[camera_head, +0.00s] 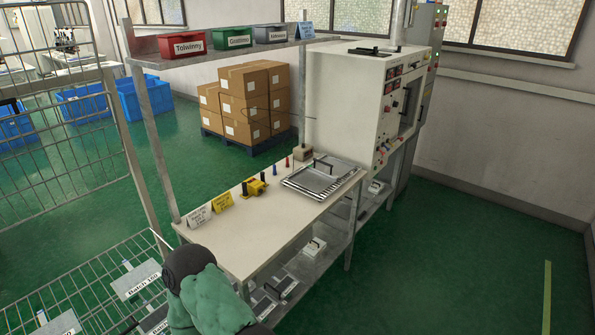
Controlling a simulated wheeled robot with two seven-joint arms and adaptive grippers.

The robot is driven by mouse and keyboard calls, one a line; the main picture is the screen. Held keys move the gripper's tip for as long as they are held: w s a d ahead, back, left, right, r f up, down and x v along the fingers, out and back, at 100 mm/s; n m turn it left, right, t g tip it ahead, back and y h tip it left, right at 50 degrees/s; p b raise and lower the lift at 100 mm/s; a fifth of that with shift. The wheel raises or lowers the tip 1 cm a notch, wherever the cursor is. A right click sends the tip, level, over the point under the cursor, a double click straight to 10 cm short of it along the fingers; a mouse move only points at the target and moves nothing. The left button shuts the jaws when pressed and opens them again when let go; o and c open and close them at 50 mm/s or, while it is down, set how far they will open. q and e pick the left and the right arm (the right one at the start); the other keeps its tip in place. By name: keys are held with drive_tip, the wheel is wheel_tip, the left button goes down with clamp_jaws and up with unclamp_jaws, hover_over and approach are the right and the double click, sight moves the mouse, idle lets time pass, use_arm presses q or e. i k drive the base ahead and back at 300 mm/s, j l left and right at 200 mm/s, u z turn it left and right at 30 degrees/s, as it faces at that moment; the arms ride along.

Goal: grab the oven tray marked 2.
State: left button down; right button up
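A shallow metal tray (320,179) with a dark upright handle lies on the right end of the white workbench (262,232), by the oven-like machine (362,98). Other small trays or boxes with dark handles sit on the shelf below, one at the front (283,287) and one farther back (314,247). I cannot read a number 2 on any of them. A green padded part with a dark round cap, probably one of my arms, shows at the bottom, in front of the bench's near end. Neither gripper's fingers can be seen.
A wire cage cart (90,285) with labelled plates is at left. Stacked cartons (245,105) stand behind. The green floor at right is clear.

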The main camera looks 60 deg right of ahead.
sight(319, 176)
drive_tip(key=z, duration=2.35)
drive_tip(key=u, duration=0.9)
drive_tip(key=i+l+u, duration=0.2)
drive_tip(key=l+u, duration=0.25)
drive_tip(key=i+l+u, duration=0.1)
drive_tip(key=l+u, duration=0.75)
drive_tip(key=l, duration=0.25)
drive_tip(key=l+u, duration=0.45)
drive_tip(key=k+l, duration=0.05)
drive_tip(key=l, duration=0.05)
